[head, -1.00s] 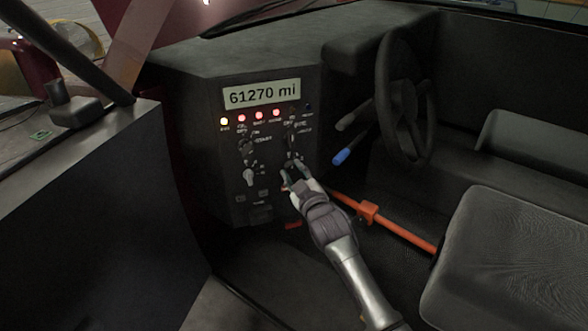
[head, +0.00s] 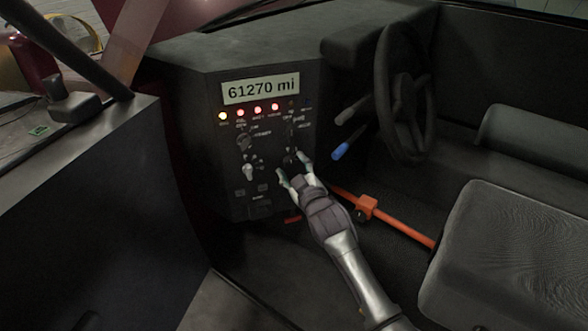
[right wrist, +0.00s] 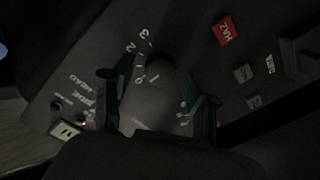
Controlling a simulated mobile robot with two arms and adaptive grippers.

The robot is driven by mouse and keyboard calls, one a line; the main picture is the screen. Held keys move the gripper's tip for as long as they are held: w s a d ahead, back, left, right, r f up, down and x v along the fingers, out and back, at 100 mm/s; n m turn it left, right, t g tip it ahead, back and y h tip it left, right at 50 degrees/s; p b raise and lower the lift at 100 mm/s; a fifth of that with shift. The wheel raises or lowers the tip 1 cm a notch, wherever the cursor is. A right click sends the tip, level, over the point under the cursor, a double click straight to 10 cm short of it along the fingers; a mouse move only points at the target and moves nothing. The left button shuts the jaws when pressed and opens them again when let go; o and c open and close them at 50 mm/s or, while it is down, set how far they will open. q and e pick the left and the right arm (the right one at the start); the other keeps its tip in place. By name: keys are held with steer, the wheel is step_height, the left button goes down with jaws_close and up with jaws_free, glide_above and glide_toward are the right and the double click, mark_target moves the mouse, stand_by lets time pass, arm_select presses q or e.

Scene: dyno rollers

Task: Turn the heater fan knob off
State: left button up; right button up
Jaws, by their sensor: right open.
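The heater fan knob (right wrist: 160,80) is a dark round knob with a white mark on its face, on the grey dash panel. Numbers from 0 to 3 are printed beside it, on its left in the right wrist view. My right gripper (right wrist: 158,98) is open, with one finger on each side of the knob; I cannot tell whether they touch it. In the head view, my right gripper (head: 292,166) is at the right column of controls on the panel and largely hides the knob. My left gripper is not in view.
The panel (head: 222,175) also carries a mileage display (head: 261,88), lit warning lights and a lighter knob (head: 249,170) on the left. A red hazard button (right wrist: 226,30) is near the knob. An orange bar (head: 400,229), steering wheel (head: 402,98) and seat (head: 510,250) are to the right.

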steer(key=v, duration=1.2)
